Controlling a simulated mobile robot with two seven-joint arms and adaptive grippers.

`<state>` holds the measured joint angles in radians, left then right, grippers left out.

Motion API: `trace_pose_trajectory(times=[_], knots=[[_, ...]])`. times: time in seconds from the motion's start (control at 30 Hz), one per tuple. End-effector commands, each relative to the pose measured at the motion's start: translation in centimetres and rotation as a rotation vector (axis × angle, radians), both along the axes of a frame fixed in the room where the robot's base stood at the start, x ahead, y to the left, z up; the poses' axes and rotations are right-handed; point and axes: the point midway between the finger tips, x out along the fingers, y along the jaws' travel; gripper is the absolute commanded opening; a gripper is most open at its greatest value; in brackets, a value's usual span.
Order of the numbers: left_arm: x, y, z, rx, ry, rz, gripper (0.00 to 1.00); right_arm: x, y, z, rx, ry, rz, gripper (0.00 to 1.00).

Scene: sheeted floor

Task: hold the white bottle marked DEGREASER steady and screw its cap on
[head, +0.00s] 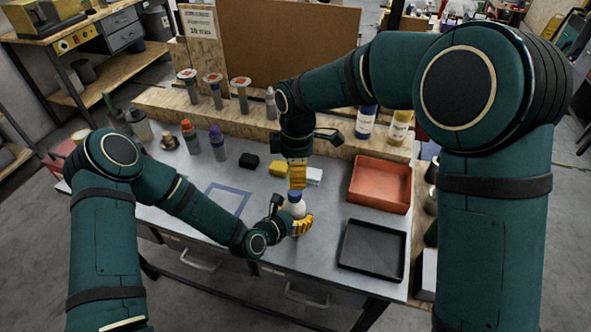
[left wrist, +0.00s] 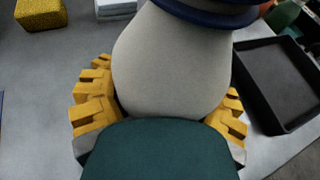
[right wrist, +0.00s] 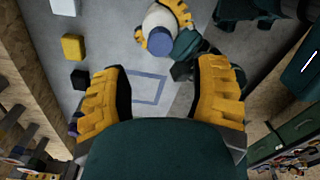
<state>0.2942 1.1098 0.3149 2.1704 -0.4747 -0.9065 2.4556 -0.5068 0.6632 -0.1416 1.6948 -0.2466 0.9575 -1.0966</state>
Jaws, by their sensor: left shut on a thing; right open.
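The white bottle (head: 296,209) stands upright on the grey table near its front edge; no lettering on it is readable. A blue cap (right wrist: 160,42) sits on its top; I cannot tell how tightly. In the left wrist view the white body (left wrist: 170,65) fills the middle, with the dark blue cap (left wrist: 215,14) at the top edge. My left gripper (head: 301,226) is shut on the bottle's body, yellow fingers on both sides. My right gripper (head: 297,184) points down just above the cap; in the right wrist view its fingers (right wrist: 160,82) are apart and empty.
An orange tray (head: 381,184) and a black tray (head: 371,251) lie to the right. Black (head: 249,160), yellow (head: 278,168) and white (head: 313,176) blocks lie behind the bottle. A blue square outline (head: 228,200) marks clear table at left. Bottles with orange and purple tops (head: 217,142) stand farther back.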

Motion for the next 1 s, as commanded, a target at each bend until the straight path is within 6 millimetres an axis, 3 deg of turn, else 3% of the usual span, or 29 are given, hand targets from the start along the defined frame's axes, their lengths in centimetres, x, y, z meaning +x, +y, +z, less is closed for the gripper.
trace_pose_trajectory(times=[0.5,0.7,1.0], knots=[[0.0,0.0,0.0,0.001,0.001,0.001,0.00,-0.3,0.2,-6.7,-0.001,0.003,0.000,0.60],[0.0,0.0,0.0,0.001,0.001,0.001,0.00,-0.3,0.2,-7.8,-0.001,0.001,0.000,0.60],[0.0,0.0,0.0,0.001,0.001,0.001,0.00,-0.3,0.2,-7.8,0.000,0.000,0.000,0.59]])
